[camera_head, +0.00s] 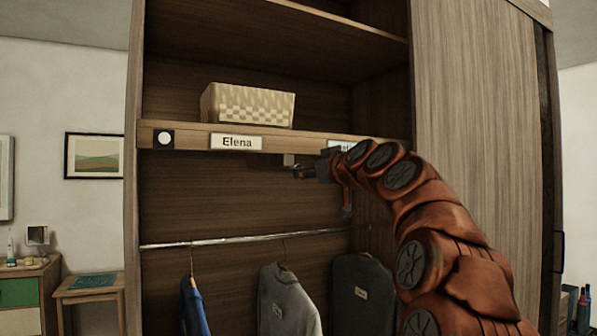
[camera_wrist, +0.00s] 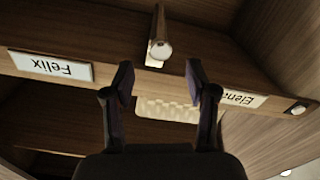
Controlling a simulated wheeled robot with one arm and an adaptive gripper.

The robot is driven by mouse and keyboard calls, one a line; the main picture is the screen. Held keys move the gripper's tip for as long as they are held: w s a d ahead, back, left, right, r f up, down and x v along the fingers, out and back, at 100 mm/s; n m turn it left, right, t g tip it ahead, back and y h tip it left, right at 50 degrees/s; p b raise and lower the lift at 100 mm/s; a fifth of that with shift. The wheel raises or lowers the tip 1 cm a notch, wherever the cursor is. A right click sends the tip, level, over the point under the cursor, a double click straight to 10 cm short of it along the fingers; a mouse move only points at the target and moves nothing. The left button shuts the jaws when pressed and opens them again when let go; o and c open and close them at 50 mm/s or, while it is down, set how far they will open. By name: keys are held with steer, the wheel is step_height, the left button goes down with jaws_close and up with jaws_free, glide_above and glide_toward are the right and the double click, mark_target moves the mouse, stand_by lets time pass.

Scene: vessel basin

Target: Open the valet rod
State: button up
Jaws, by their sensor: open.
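The valet rod (camera_wrist: 160,42) shows in the wrist view as a short brown bar with a pale round end, under the shelf edge. In the head view a small block beneath the shelf (camera_head: 289,160) appears to be its end, just above my fingertips. My gripper (camera_head: 300,173) is open and empty. In the wrist view my gripper (camera_wrist: 159,74) has its two dark fingers spread, with the rod's round end beyond and between them. No contact shows. The rod's rear mounting is hidden.
The shelf edge carries an Elena label (camera_head: 235,142), a Felix label (camera_wrist: 50,66) and a round white button (camera_head: 163,139). A woven basket (camera_head: 247,106) stands on the shelf. Below, clothes such as a grey garment (camera_head: 287,303) hang from a rail (camera_head: 240,239). A wooden door panel (camera_head: 480,120) covers the right side.

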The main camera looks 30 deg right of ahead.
steer(key=shift+w+d+p, duration=0.15)
steer(key=shift+w+p, duration=0.3)
steer(key=shift+w, duration=1.2)
steer(key=shift+w+d+p, duration=0.1)
steer(key=shift+w+p, duration=0.35)
steer(key=shift+w, duration=1.2)
jaws_close()
